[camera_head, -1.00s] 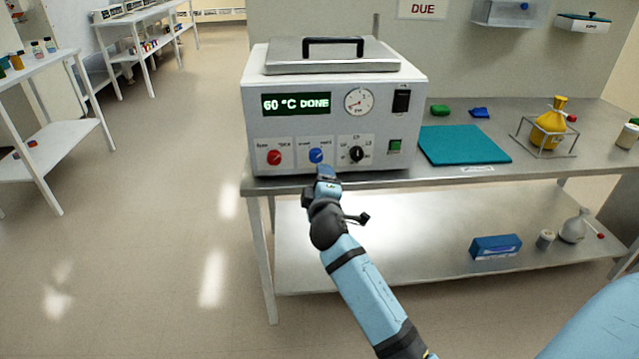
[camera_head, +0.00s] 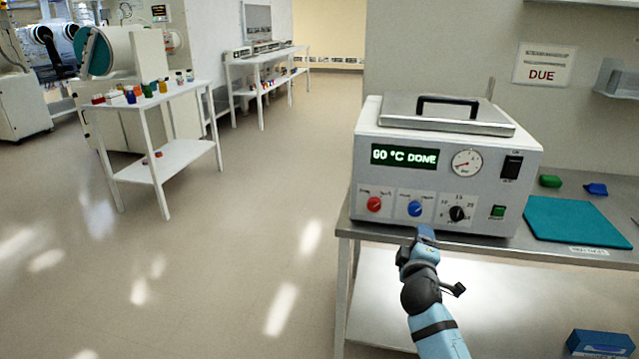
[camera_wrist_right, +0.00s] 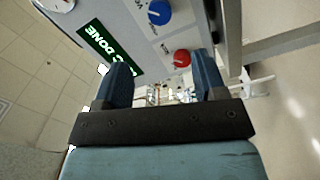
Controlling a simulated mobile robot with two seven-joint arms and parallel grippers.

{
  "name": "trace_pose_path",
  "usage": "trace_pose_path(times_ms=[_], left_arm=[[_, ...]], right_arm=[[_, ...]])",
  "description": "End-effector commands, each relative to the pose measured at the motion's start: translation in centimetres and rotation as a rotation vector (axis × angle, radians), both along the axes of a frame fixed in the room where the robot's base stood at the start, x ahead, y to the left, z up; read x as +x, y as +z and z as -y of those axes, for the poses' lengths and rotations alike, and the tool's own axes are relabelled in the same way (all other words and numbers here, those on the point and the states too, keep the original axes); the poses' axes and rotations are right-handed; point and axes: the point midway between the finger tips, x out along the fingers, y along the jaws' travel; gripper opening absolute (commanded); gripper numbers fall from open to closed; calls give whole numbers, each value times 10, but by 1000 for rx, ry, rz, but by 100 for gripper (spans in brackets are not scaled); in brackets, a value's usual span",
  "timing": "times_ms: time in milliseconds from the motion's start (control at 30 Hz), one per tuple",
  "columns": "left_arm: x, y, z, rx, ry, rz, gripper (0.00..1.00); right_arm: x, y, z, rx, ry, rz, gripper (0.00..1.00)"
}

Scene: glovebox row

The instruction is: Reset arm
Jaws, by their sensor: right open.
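My right arm (camera_head: 436,335) comes up from the bottom of the head view. Its gripper (camera_head: 427,232) is at the front of a white heating unit (camera_head: 345,205), just below the blue knob (camera_head: 415,208). In the right wrist view the gripper (camera_wrist_right: 161,78) is open, with two dark blue fingers apart and nothing held between them. The red knob (camera_wrist_right: 182,58) and blue knob (camera_wrist_right: 158,12) show beyond the fingers. The unit's display (camera_head: 403,156) reads "60 °C DONE". My left gripper is not in view.
The unit stands on a steel bench (camera_head: 480,243) with a teal mat (camera_head: 577,222) and green and blue items to its right. A white shelf table (camera_head: 165,160) with small bottles stands at the left. The floor (camera_head: 230,260) between is clear.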

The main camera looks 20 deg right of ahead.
Motion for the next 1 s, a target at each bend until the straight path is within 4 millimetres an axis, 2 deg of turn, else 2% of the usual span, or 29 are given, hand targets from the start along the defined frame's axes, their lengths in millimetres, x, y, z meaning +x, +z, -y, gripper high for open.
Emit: trace_pose_path(times_ms=[67, 167, 267, 400, 500, 600, 733, 900, 933, 1000], left_arm=[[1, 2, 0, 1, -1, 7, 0], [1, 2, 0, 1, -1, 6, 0], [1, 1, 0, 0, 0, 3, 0], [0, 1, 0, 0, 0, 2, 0], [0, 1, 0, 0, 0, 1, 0], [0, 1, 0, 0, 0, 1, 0], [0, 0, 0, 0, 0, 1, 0], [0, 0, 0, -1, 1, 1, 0], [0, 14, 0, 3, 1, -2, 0], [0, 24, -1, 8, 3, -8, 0]], right_arm=[[-1, -2, -2, 6, 5, -1, 65], [-12, -16, -14, 59, 46, -4, 65], [-38, -46, -42, 196, 134, -17, 65], [-100, -95, -103, 517, 288, -58, 65], [-145, -116, -142, 746, 361, -96, 65], [-185, -128, -173, 942, 402, -135, 65], [-230, -136, -206, 1165, 427, -184, 65], [-285, -135, -242, 1441, 426, -249, 65], [-279, -121, -238, 1424, 425, -241, 65], [-278, -112, -237, 1413, 418, -243, 65]])
